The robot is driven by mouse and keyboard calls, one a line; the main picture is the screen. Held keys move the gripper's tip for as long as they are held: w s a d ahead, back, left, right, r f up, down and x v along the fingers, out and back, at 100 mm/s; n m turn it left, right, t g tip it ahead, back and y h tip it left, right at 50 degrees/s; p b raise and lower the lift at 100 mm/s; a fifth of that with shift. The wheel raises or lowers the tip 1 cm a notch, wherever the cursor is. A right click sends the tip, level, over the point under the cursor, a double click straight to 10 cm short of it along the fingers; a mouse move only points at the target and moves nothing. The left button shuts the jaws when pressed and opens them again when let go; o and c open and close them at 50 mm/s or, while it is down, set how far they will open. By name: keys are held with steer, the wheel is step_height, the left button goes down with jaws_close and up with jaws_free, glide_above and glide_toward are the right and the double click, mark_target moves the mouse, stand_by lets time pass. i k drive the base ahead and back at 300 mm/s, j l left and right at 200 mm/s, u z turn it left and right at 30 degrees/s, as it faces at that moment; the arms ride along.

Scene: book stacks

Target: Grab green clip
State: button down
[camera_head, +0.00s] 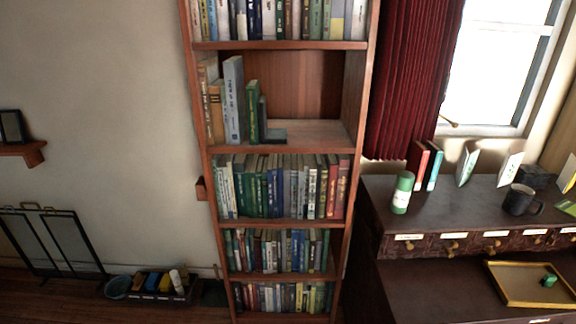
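A small green object (548,280), which looks like the green clip, lies in a shallow yellow tray (497,271) at the lower right. It is too small for me to make out its shape, but a dark spot shows on it. The tray rests on the lower dark surface of the desk, and its right side runs to the picture's edge. My gripper is not in view.
A dark wooden desk (385,218) with small labelled drawers stands right. On top are a green-and-white bottle (402,193), a dark mug (520,200) and upright books and cards. A tall bookcase (280,147) stands in the middle. A bin of items (150,296) sits lower left.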

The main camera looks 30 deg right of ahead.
mark_target(548, 280)
steer(key=z, duration=2)
